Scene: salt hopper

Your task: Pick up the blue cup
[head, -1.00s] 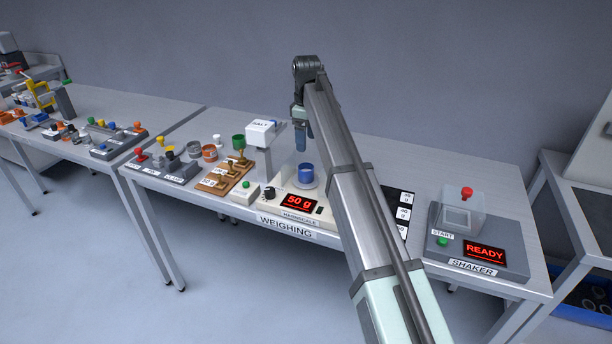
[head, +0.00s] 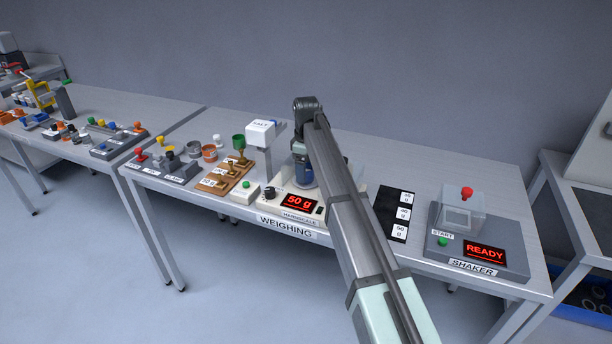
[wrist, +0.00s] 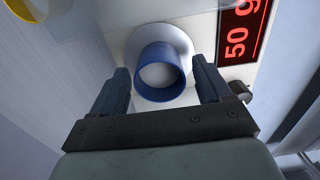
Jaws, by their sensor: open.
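The blue cup (wrist: 160,73) stands on the round white pan (wrist: 180,38) of the weighing scale. In the wrist view my gripper (wrist: 162,84) is open, with one dark finger on each side of the cup. I see gaps between the fingers and the cup's wall. In the head view my gripper (head: 303,178) is low over the scale and hides most of the cup. The scale's red display (head: 299,201) reads 50 g.
The white salt hopper (head: 261,133) stands just left of my gripper. A black board with gram labels (head: 393,212) and the shaker (head: 478,235), showing READY, are on the right.

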